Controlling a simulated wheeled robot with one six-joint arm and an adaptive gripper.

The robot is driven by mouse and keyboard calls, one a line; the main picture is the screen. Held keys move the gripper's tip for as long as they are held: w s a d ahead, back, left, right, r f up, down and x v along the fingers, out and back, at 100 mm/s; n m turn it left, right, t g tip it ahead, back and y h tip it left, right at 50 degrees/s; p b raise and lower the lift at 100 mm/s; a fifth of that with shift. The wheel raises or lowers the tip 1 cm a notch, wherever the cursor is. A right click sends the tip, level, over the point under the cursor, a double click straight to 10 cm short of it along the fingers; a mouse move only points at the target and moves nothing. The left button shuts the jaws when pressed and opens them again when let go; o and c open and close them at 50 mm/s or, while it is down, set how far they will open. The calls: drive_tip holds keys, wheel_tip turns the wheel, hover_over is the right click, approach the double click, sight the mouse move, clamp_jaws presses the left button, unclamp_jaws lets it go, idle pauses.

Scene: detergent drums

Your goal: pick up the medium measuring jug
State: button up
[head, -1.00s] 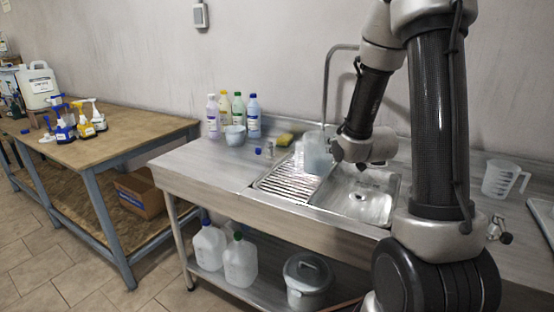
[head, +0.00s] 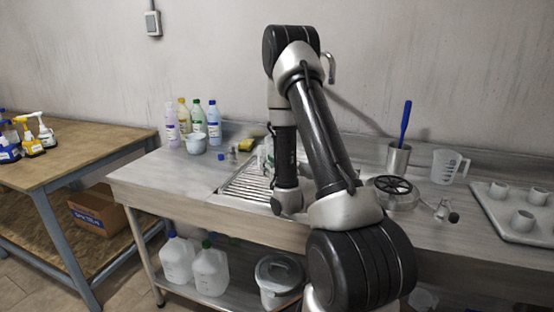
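A clear measuring jug (head: 447,166) with a handle and printed scale stands upright at the right of the steel counter, beside a steel cup. I cannot tell whether it is the medium one. A pale, partly see-through thing (head: 264,154) shows at the back of the ribbed drainer, just left of my arm. It is mostly hidden, and I cannot tell whether it is a jug. My gripper does not show; my arm comes down over the sink and its lower end hides what is behind it.
Several bottles (head: 197,122) and a small grey-blue pot (head: 196,144) stand at the counter's back left. The drainer (head: 245,187) is left of my arm. Right are a steel cup (head: 398,159) with a blue-handled tool, a round black-topped device (head: 394,190) and a tray (head: 511,221) of white cups.

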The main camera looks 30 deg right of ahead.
drive_tip(key=w, duration=0.7)
drive_tip(key=shift+w+d+f, duration=0.15)
drive_tip(key=shift+w+d, duration=0.15)
clamp_jaws()
